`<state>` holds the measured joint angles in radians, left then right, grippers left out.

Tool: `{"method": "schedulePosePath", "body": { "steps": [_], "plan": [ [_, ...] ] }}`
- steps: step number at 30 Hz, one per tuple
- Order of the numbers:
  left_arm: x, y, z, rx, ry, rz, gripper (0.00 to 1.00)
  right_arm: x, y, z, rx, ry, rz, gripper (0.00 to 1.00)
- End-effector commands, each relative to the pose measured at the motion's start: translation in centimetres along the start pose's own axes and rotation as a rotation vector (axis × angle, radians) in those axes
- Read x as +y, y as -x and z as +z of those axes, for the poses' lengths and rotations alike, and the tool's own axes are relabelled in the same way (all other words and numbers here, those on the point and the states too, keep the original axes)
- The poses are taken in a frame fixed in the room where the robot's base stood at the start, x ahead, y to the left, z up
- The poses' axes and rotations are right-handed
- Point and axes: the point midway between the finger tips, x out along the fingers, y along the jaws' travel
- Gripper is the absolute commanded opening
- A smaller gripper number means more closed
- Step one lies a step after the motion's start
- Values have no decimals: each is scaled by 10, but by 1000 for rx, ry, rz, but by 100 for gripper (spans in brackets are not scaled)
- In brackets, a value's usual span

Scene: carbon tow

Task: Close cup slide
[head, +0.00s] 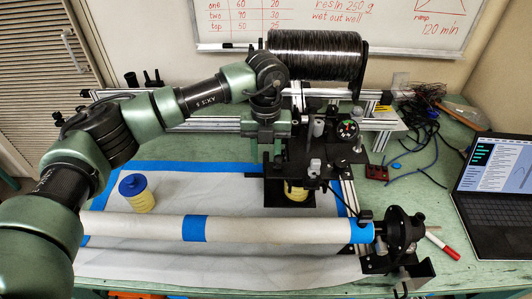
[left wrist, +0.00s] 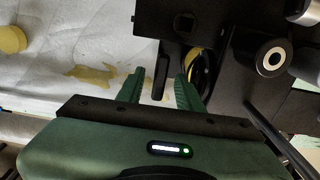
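A yellow cup (head: 296,190) sits under the black carriage in the head view, mostly covered by black parts. In the left wrist view, a curved yellow and dark rim (left wrist: 198,70) shows beside the black carriage (left wrist: 185,20). My left gripper (head: 266,152) points down at the carriage's left side. In the left wrist view its green fingers (left wrist: 158,82) are apart. An upright black tab (left wrist: 162,65) shows between and beyond their tips; I cannot tell whether they touch it. Which black part is the slide is unclear. My right gripper is not in view.
A white tube with blue bands (head: 140,227) crosses in front, held at the right by a black chuck (head: 400,228). A black tow spool (head: 315,55) is behind. A laptop (head: 497,185) is at right.

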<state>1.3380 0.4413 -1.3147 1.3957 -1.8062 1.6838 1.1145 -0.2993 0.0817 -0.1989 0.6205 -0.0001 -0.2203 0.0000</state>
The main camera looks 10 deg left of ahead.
Motion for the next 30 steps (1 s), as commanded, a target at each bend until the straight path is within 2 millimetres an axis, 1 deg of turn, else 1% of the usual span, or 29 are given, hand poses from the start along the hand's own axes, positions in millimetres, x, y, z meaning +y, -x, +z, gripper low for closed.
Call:
{"method": "schedulePosePath", "body": {
  "steps": [1, 2, 3, 5, 6, 30],
  "plan": [
    [0, 0, 0, 0, 0, 0, 36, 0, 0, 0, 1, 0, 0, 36],
    [0, 0, 0, 0, 0, 0, 34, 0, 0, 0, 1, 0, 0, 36],
    [0, 0, 0, 0, 0, 0, 22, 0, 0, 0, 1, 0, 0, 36],
    [0, 0, 0, 0, 0, 0, 6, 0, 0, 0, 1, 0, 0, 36],
    [0, 0, 0, 0, 0, 0, 0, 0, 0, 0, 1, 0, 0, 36],
    [0, 1, 0, -1, 0, -1, 0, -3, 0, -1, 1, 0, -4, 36]
  ]
}}
